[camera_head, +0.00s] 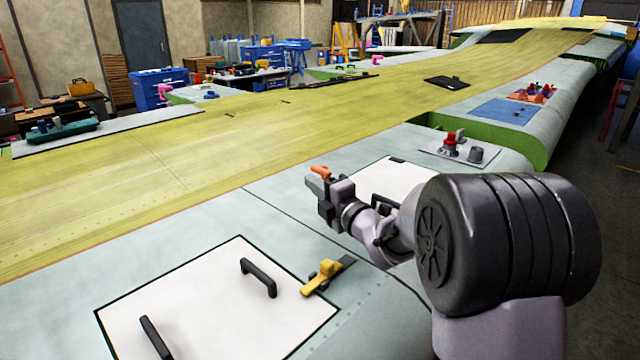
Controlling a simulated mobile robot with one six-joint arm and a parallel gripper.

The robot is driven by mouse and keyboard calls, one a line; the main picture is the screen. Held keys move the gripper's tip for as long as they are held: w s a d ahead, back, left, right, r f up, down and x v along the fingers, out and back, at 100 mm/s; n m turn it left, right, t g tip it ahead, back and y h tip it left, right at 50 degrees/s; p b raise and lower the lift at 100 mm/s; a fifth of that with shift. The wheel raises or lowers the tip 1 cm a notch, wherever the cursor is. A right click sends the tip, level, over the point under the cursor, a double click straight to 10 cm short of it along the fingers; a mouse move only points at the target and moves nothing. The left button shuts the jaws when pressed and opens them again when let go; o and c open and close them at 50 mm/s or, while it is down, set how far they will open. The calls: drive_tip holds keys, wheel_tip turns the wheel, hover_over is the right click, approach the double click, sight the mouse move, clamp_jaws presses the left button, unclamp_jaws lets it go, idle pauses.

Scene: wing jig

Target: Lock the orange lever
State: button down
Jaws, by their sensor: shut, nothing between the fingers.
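The orange lever (320,171) shows as a short orange piece right at the far side of my gripper, near the left edge of the rear white panel. Its base and most of its body are hidden behind the gripper, so I cannot tell its lock position. My gripper (311,184) is shut and empty, with its fingers pointing left. The fingers look very close to the lever; I cannot tell whether they touch it.
A yellow lever (323,275) sits at the right edge of the front white panel (200,305), which has two black handles. The rear white panel (402,176) lies behind my arm. A grey plate (432,151) with a red knob lies behind it. The yellow-green wing skin (160,165) is largely clear.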

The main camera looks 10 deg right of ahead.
sight(319, 168)
drive_tip(key=shift+w+d+r, duration=0.15)
drive_tip(key=shift+w+d, duration=0.35)
drive_tip(key=shift+d, duration=0.3)
drive_tip(key=m+p, duration=0.1)
drive_tip(key=w+d+r+m+p, duration=0.1)
drive_tip(key=shift+d+r+p, duration=0.15)
drive_tip(key=shift+d+p, duration=0.15)
drive_tip(key=w+d+f+m+g+p, duration=0.2)
drive_tip(key=w+d+m+p, duration=0.3)
drive_tip(key=p, duration=0.5)
drive_tip(key=shift+w+d+m+p, duration=0.3)
drive_tip(key=shift+w+d+m, duration=0.05)
drive_tip(key=shift+d+m, duration=0.95)
drive_tip(key=shift+f, duration=0.1)
